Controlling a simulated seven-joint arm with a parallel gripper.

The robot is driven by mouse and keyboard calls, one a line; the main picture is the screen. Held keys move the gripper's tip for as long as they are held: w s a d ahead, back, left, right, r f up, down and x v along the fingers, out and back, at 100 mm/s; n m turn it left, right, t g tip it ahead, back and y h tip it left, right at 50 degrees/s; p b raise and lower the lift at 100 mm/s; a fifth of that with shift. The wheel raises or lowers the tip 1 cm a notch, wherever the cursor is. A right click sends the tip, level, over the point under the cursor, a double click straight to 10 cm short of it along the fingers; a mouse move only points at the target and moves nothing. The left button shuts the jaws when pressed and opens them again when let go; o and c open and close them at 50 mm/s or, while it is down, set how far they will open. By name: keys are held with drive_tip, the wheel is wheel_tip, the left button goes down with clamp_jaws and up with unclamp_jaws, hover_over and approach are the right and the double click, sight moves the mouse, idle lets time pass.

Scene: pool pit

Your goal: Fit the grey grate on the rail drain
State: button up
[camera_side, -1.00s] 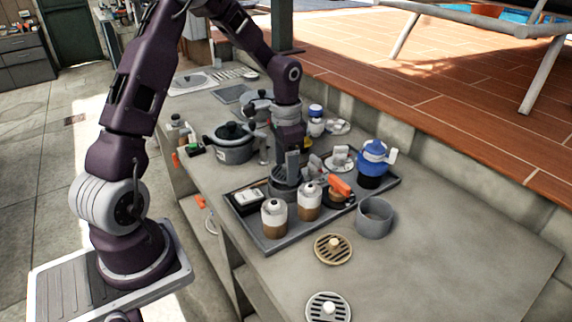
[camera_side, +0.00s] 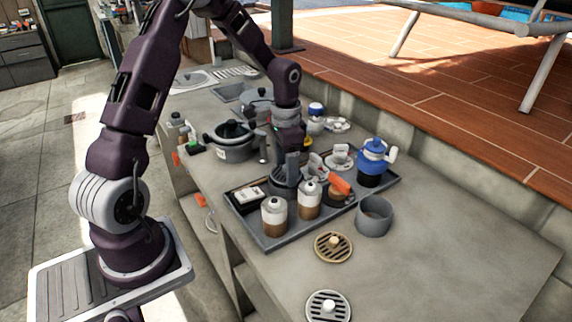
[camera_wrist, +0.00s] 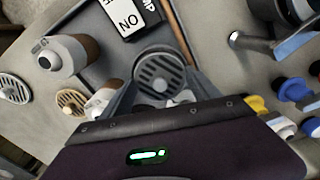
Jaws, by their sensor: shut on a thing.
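My gripper (camera_side: 287,165) points down over the dark tray, closed on a part of the grey grate. In the wrist view the grey grate (camera_wrist: 160,70) is a dark slotted disc between the fingers. A round dark grey drain body (camera_side: 284,188) stands on the tray directly below my gripper in the side view. The grate appears at or just over its top; I cannot tell whether it is seated. The fingertips and the grip point are mostly hidden.
The tray (camera_side: 268,243) also bears two brown-and-white jars (camera_side: 274,218), a white ON card (camera_wrist: 128,14), an orange item (camera_side: 340,186) and a blue grinder (camera_side: 372,160). A tan grate (camera_side: 333,247), a pale grate (camera_side: 328,306) and a grey cup (camera_side: 375,217) stand on the counter. The right counter is clear.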

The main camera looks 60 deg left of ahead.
drive_tip(key=shift+f, duration=0.4)
drive_tip(key=shift+s, duration=0.1)
drive_tip(key=o, duration=1.3)
drive_tip(key=shift+f, duration=0.1)
drive_tip(key=shift+o, duration=0.6)
drive_tip(key=shift+d, duration=0.15)
drive_tip(key=c, duration=0.4)
drive_tip(key=shift+o, duration=0.4)
